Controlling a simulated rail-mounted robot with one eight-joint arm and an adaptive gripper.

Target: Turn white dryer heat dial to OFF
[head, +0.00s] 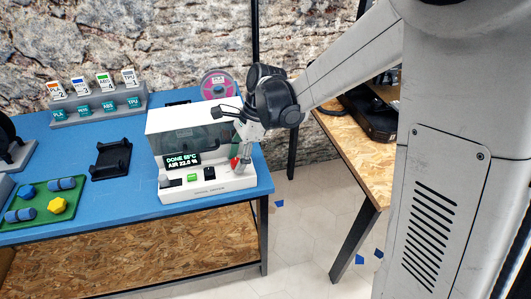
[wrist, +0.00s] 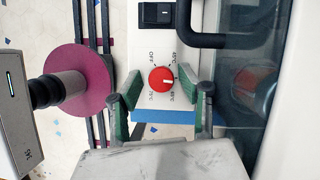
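The white dryer (head: 190,189) stands at the right end of the blue table. Its display reads DONE with a temperature. The red heat dial (wrist: 161,79) is on its front panel, and it also shows partly in the head view (head: 234,163) beside my gripper. OFF is printed at the dial's upper left in the wrist view, with temperature marks around the right and below. The dial's white mark points right, away from OFF. My gripper (wrist: 161,77) is open, with a green-padded finger on each side of the dial and gaps visible. In the head view my gripper (head: 241,158) is at the panel's right end.
A black rocker switch (wrist: 156,14) and dark handle (wrist: 215,40) are close to the dial. A magenta spool (head: 220,84) stands behind the dryer. A black stand (head: 111,160) and green tray (head: 75,208) are to the left. Floor is open right of the table.

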